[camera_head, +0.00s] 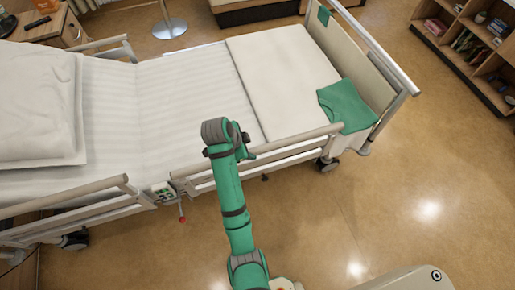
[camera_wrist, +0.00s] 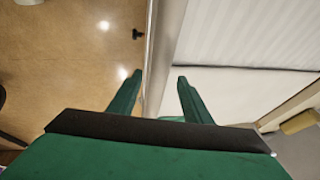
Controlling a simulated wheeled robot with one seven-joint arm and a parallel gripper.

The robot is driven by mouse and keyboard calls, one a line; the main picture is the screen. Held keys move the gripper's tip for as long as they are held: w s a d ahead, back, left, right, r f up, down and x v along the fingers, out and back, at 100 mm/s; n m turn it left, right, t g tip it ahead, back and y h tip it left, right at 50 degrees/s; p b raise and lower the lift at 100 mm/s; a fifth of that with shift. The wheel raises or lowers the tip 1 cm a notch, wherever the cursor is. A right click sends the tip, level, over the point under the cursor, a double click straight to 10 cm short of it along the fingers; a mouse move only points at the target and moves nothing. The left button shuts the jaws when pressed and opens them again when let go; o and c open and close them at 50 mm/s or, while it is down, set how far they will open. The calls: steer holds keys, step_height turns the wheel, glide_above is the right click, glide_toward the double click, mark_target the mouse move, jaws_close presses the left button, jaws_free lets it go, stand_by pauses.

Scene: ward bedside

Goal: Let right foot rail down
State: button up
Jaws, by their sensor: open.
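The right foot rail (camera_head: 300,137) runs along the near side of the bed's foot half, its top bar standing raised beside the mattress. My gripper (camera_head: 246,141) is over this rail near its middle, and my arm hides part of it. In the wrist view my gripper (camera_wrist: 160,78) is open, with its two green fingers apart. The rail (camera_wrist: 154,35) shows as a narrow pale strip running between the fingertips; I cannot tell whether they touch it. A red-knobbed lever (camera_head: 182,218) hangs below the rail's head-side end.
A control panel (camera_head: 163,192) sits between the foot rail and the near head rail (camera_head: 65,193). A green cloth (camera_head: 346,105) lies at the foot corner by the footboard (camera_head: 352,55). Open floor (camera_head: 400,190) lies right of the bed. Shelves (camera_head: 470,45) stand at the far right.

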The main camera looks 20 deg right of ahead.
mark_target(254, 150)
steer(key=x, duration=0.3)
steer(key=shift+d+f, duration=0.3)
steer(key=shift+d, duration=0.1)
steer(key=shift+d+f, duration=0.1)
steer(key=shift+f, duration=0.25)
jaws_close()
steer(key=shift+d, duration=0.1)
